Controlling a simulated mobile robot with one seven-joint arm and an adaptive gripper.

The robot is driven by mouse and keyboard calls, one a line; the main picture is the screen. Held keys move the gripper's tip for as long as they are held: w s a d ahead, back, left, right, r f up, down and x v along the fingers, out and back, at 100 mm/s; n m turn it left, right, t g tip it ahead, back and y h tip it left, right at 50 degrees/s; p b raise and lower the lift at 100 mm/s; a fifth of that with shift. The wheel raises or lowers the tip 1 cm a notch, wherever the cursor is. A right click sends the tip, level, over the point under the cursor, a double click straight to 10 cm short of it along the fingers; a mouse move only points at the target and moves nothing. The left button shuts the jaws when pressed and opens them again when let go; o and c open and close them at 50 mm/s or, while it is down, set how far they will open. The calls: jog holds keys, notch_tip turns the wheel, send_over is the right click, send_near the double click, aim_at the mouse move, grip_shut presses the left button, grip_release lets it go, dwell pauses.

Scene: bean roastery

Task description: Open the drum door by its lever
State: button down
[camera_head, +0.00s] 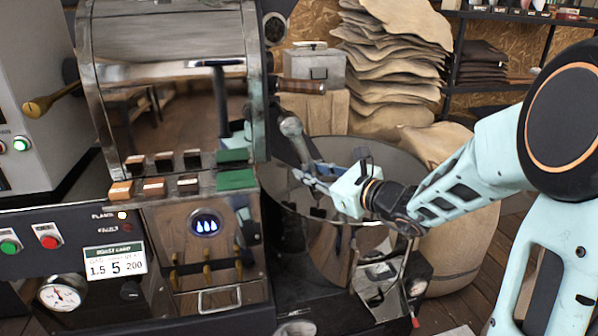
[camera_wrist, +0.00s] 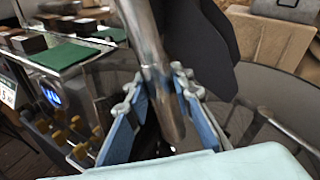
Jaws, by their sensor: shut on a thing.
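The lever (camera_head: 297,143) is a metal rod with a rounded upper end, at the right side of the shiny roaster drum (camera_head: 150,95). In the wrist view the lever (camera_wrist: 150,50) runs down from the top between the blue finger pads. My gripper (camera_head: 308,178) is shut on the lever, with a finger on each side of it. The wrist view also shows my gripper (camera_wrist: 158,112) around the lower part of the rod. A dark curved piece (camera_wrist: 205,40) is behind the lever; I cannot tell whether it is the drum door. The lever's lower end is partly hidden by my fingers.
A round cooling bin (camera_head: 395,165) lies below and behind my gripper. Small bean samples and green pads (camera_head: 236,180) sit on the ledge at left. Stacked sacks (camera_head: 390,60) and a metal box (camera_head: 313,66) stand behind. A full sack (camera_head: 455,250) is at right.

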jog(key=w+d+r+n+h+p, duration=0.1)
jog(key=w+d+r+n+h, duration=0.1)
jog(key=d+r+n+h, duration=0.4)
jog(key=shift+w+d+r+n+p, duration=0.15)
jog(key=shift+d+r+n+p, duration=0.25)
jog(key=shift+d+r+n, duration=1.15)
jog(key=shift+a+r+m+h, duration=0.3)
jog(key=shift+a+r+m, duration=0.05)
jog(key=shift+a+r, duration=0.25)
jog(key=c, duration=1.7)
grip_release()
jog(key=shift+o, duration=0.2)
